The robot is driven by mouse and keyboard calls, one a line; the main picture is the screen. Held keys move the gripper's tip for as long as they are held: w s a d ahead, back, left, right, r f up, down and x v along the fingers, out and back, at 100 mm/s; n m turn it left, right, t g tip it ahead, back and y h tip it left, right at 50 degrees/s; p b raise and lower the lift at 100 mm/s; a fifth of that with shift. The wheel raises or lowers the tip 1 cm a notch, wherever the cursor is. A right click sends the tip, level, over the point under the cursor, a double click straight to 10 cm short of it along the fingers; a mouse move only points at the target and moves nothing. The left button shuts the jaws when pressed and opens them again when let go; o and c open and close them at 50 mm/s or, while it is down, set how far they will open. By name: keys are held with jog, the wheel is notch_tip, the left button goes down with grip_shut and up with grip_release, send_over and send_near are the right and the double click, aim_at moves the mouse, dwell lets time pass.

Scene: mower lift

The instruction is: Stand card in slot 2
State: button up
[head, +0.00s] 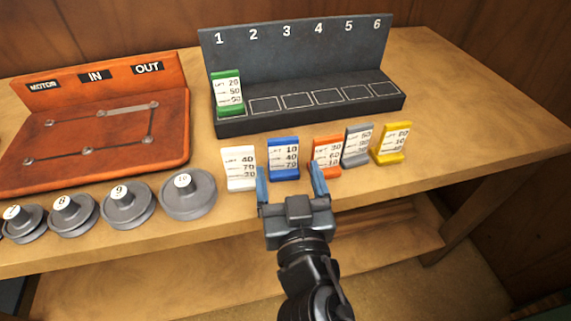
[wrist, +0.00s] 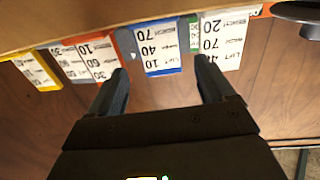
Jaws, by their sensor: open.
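A dark rack (head: 310,117) stands at the back with numbered slots 1 to 6. A green card (head: 228,92) stands in slot 1. Slot 2 (head: 264,104) and the other slots are empty. In front of the rack stand a white card (head: 239,168), a blue card (head: 283,158), an orange card (head: 327,156), a grey card (head: 357,146) and a yellow card (head: 394,144). My gripper (head: 291,182) is open and empty, at the near side of the blue card. In the wrist view the blue card (wrist: 160,52) lies ahead between the fingertips, apart from them.
An orange board (head: 95,130) marked MOTOR, IN and OUT stands at left. Several grey numbered discs (head: 188,195) line the table's front edge. The table (head: 470,110) is clear at right, and a lower shelf (head: 150,285) is below.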

jog(key=shift+s+d, duration=0.2)
jog(key=shift+s, duration=0.7)
jog(key=shift+s+d, duration=0.15)
jog(key=shift+s, duration=0.7)
jog(key=s+d+f+g, duration=0.1)
jog(key=s+d+f, duration=0.2)
jog(key=s+d, duration=0.5)
jog(key=s+d+f+g, duration=0.2)
jog(key=s+d+f, duration=0.2)
jog(key=s+d, duration=0.4)
jog(key=s, duration=0.5)
jog(key=shift+s+d+h, duration=0.25)
jog(key=shift+d+h, duration=0.05)
jog(key=shift+h, duration=0.1)
jog(key=s+d+r, duration=0.1)
jog(key=s, duration=0.1)
jog(key=s+d+r+m+h, duration=0.1)
jog(key=s+d+r, duration=0.1)
jog(key=s, duration=0.1)
jog(key=s+d+r+m+h, duration=0.1)
jog(key=s, duration=0.2)
jog(key=shift+s+d+r+b, duration=0.1)
jog(key=shift+d+r+b, duration=0.2)
jog(key=shift+d, duration=0.05)
jog(key=shift+c, duration=0.5)
jog(key=shift+s+r, duration=0.15)
jog(key=shift+c, duration=0.6)
